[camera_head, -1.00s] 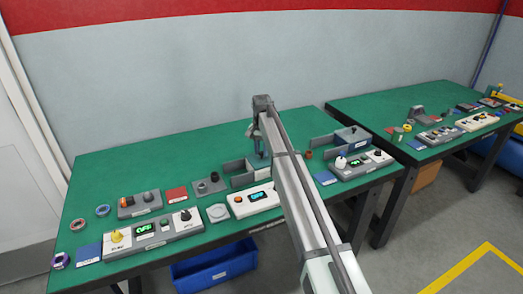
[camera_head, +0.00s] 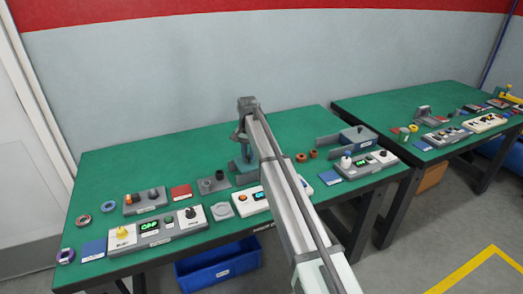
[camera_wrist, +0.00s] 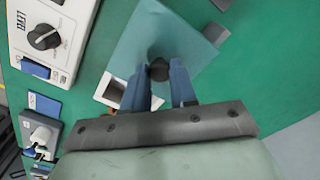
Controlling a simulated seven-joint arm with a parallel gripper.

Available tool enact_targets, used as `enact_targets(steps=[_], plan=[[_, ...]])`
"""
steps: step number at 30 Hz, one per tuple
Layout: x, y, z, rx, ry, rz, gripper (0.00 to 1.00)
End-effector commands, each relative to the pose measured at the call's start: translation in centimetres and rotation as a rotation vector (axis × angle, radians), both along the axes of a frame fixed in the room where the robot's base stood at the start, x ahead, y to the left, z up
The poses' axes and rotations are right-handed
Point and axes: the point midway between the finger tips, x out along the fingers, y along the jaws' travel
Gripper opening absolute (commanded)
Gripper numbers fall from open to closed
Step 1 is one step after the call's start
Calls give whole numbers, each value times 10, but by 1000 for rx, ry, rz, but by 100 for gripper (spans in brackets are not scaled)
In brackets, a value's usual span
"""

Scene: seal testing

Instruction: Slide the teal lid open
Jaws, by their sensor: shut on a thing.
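The teal lid (camera_wrist: 150,38) is a flat plate with a round dark knob (camera_wrist: 158,70) in the wrist view. My gripper (camera_wrist: 159,74) has its two blue fingers on either side of the knob and is shut on it. A pale-rimmed dark recess (camera_wrist: 115,89) shows beside the lid's edge, partly behind a finger.
A white control unit with a knob (camera_wrist: 48,35) is close to the lid in the wrist view. Grey fixtures (camera_head: 213,183) and a red block (camera_head: 181,192) stand left of the lid. Orange rings (camera_head: 307,156) and a grey-blue fixture (camera_head: 358,138) lie to its right.

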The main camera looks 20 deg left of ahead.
Motion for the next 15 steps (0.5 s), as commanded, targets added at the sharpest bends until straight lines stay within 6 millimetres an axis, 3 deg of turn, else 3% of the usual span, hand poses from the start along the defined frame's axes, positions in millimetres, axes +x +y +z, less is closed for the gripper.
enact_targets(steps=[4,13,14,15], plan=[[-13,13,0,2,2,1,0],[-14,14,0,2,2,0,0],[-14,14,0,2,2,0,28],[-14,14,0,2,2,0,31]])
